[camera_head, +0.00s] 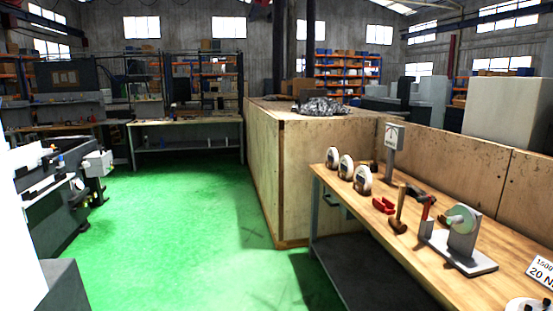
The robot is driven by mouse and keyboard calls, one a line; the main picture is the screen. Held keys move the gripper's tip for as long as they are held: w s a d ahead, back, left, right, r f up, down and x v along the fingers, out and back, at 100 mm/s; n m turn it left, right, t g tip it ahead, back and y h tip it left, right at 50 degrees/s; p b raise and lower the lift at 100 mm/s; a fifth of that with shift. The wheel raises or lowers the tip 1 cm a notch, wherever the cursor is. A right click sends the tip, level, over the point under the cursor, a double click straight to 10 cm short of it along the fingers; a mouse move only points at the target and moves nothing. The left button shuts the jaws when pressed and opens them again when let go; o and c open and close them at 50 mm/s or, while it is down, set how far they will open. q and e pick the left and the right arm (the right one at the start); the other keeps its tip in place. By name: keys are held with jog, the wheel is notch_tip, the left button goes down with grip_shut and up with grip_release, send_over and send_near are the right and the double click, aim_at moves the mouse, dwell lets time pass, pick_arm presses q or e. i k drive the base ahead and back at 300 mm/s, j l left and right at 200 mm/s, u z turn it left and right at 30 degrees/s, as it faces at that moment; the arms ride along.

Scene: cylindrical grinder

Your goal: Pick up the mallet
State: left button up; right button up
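What looks like the mallet (399,208) is on the wooden workbench (405,246) at the right. It has a tan handle pointing away from me and a darker brown head at the near end. It sits between a small red object (383,205) on its left and a red and dark tool (425,207) on its right. Neither of my grippers is in view.
A grey stand with a pale green disc (462,220) is right of the mallet. Several round white-faced gauges (346,167) line the bench's far left part. A tall plywood enclosure (325,175) stands behind the bench. The green floor (190,235) is clear.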

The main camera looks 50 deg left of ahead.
aim_at(396, 222)
jog(key=i+j+u, duration=0.1)
jog(key=j, duration=0.3)
jog(key=i+j+u, duration=0.15)
jog(key=j, duration=0.3)
jog(key=i+j+u, duration=0.1)
jog(key=j, duration=0.3)
jog(key=i+j+u, duration=0.15)
jog(key=j, duration=0.2)
jog(key=i+j+u, duration=0.1)
jog(key=j, duration=0.3)
jog(key=i+j, duration=0.2)
jog(key=j, duration=0.2)
jog(key=i+j, duration=0.2)
jog(key=j, duration=0.15)
jog(key=i+j, duration=0.25)
jog(key=j, duration=0.15)
